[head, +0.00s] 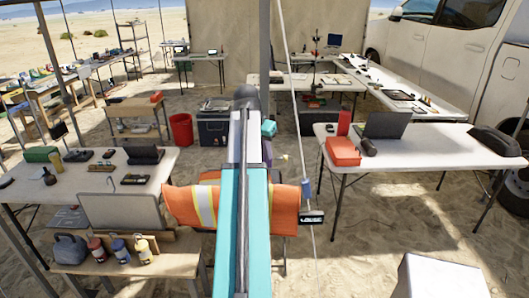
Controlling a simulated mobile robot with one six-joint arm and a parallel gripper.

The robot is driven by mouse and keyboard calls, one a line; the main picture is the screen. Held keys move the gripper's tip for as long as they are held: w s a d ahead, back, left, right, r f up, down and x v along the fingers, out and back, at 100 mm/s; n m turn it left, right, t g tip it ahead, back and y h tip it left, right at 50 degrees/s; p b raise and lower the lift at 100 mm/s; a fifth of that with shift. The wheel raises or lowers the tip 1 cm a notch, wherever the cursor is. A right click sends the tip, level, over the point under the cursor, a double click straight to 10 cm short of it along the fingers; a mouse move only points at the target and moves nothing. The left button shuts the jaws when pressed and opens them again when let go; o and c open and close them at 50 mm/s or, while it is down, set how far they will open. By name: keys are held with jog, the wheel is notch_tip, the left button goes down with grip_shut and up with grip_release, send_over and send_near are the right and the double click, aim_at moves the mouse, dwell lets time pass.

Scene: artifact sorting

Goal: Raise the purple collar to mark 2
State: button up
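A thin white line or pole (294,110) runs from the top of the head view down to the sand, right of my arm. A small blue-violet sleeve (306,188) sits around it, just right of the orange vest; this looks like the purple collar. A small dark tag with white lettering (312,217) is just below it. I cannot make out a mark 2. My teal and white arm rises in the middle of the view, left of the line.
An orange vest (190,207) hangs behind my arm. A white table (440,150) with a laptop (387,125) and red box (343,151) stands right. Another white table (90,187) stands left. A white block (440,278) is at front right. Open sand (375,235) lies between.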

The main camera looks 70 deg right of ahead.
jog(key=shift+s+r, duration=0.1)
grip_shut()
notch_tip(320, 180, up, 8)
jog(key=p, duration=0.2)
jog(key=shift+d+p, duration=0.1)
jog(key=shift+p, duration=0.25)
jog(key=o, duration=0.7)
grip_release()
jog(key=shift+s, duration=0.1)
jog(key=shift+o, duration=0.2)
jog(key=shift+r, duration=0.1)
